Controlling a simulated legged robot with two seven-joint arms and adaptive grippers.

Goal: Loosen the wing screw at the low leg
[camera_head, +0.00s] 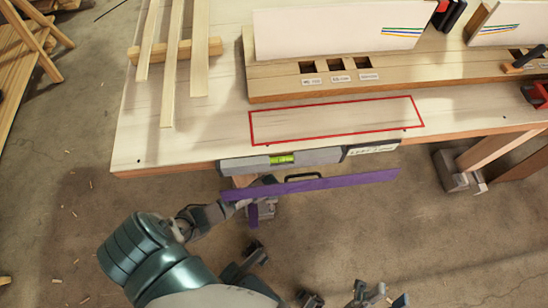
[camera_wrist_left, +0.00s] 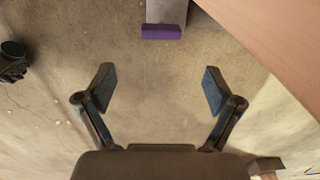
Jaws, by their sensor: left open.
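The low leg's grey metal foot (camera_head: 266,208) shows below the bench's front edge in the head view, partly behind a long purple bar (camera_head: 335,184). A short purple piece (camera_head: 254,216), perhaps the wing screw, stands at this foot. In the left wrist view a purple piece (camera_wrist_left: 161,32) sits across the end of a grey block (camera_wrist_left: 167,10), ahead of my left gripper (camera_wrist_left: 160,88). That gripper is open and empty, with a gap to the purple piece. My right gripper (camera_head: 380,293) is cut off at the bottom of the head view; its jaw state is unclear.
The bench (camera_head: 185,140) bears a red-outlined area (camera_head: 340,118), pale laths (camera_head: 173,70) and a slotted wooden block (camera_head: 420,75). A spirit level (camera_head: 320,157) lies along its front edge. Another leg foot (camera_head: 452,172) is at the right. Open floor (camera_head: 420,235) lies in front.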

